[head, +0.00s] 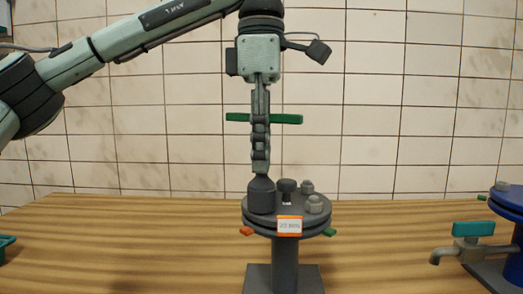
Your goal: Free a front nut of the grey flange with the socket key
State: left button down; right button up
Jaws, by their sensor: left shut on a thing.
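The grey flange (277,227) is a round dark plate on a post, standing on the wooden bench. Light grey nuts (314,204) show on its right side, one near the front and one farther back (307,187). My left gripper (260,165) points straight down above the flange's left front, seen edge-on, and is shut on the socket key. The key's green crossbar (288,119) sticks out on both sides of the fingers. Its dark socket (261,197) stands upright at the flange's left front; any nut under it is hidden. My right gripper is not in view.
A dark knob (287,187) stands mid-flange. A white label (289,226) with orange trim, an orange tab (246,231) and a green tab (330,232) are at the rim. A tap with a green handle (473,229) and a blue flange (512,200) stand right. The bench left is mostly clear.

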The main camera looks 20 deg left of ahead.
pick_arm(q)
jog(key=shift+n, duration=0.8)
jog(key=shift+r, duration=0.4)
jog(key=shift+r, duration=1.65)
